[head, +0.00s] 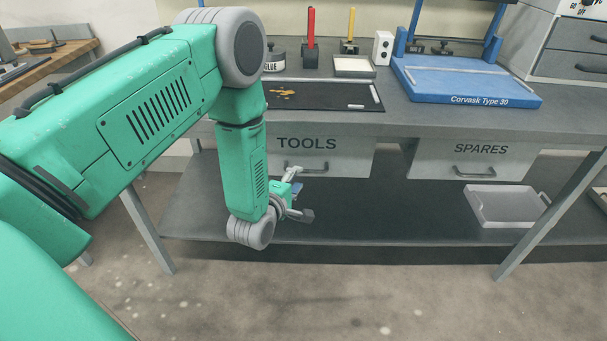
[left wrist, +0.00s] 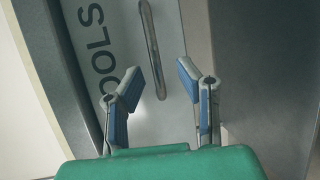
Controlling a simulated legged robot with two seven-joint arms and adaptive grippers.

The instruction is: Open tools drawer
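The tools drawer (head: 345,158) is a light grey front marked TOOLS under the bench, and it looks shut. Its handle (head: 318,168) is a metal bar, partly hidden behind my left gripper in the head view. My left gripper (head: 294,188) is in front of the drawer at the handle's left part. In the left wrist view my left gripper (left wrist: 147,84) is open, with blue-padded fingers apart. The drawer handle (left wrist: 153,50) runs between and beyond the fingertips, and nothing is visibly gripped. My right gripper is not in view.
The spares drawer (head: 470,160) is to the right. A grey tray (head: 507,206) lies on the lower shelf (head: 390,215). On the bench are a dark mat (head: 325,96), a glue tin (head: 274,60) and a blue Corvask press (head: 465,82). The floor in front is clear.

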